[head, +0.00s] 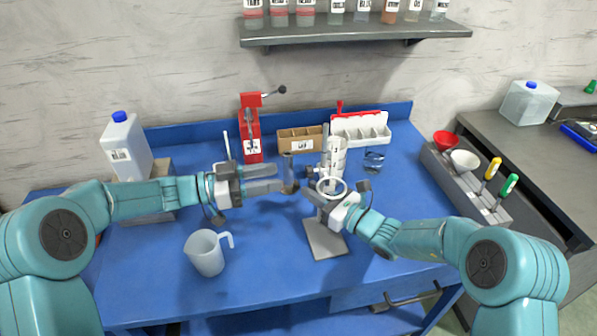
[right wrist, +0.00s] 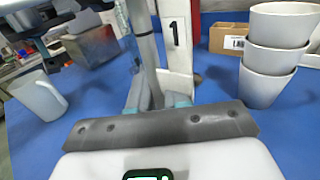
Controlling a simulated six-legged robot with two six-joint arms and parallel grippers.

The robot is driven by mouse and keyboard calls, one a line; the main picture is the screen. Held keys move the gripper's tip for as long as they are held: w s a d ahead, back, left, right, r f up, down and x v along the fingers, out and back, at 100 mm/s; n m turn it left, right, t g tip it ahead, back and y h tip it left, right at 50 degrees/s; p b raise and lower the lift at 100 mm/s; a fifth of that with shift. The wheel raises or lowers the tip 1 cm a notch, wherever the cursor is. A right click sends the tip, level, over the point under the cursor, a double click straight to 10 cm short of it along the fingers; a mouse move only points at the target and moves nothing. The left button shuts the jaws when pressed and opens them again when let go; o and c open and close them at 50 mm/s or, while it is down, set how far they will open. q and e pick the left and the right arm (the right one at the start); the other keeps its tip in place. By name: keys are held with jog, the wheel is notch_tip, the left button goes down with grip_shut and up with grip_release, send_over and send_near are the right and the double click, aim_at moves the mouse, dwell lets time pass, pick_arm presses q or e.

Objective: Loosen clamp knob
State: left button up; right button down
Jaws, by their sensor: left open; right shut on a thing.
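A lab stand with a flat grey base plate (head: 325,240) and an upright rod (head: 325,145) stands mid-bench; the rod also shows in the right wrist view (right wrist: 146,45). A dark upright piece (head: 290,173), perhaps the clamp knob, is left of the rod. My left gripper (head: 281,178) is open, its fingertips pointing right at this piece. I cannot tell whether they touch it.
A clear jug (head: 206,252) stands front left. Behind are a red press (head: 249,130), a cardboard box (head: 300,140) and a white rack (head: 362,128). A glass beaker (head: 373,162) is right of the stand. Stacked white cups (right wrist: 270,55) are close by. The front bench is mostly clear.

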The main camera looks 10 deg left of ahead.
aim_at(306, 171)
pick_arm(q)
jog(key=x, duration=0.7)
grip_shut()
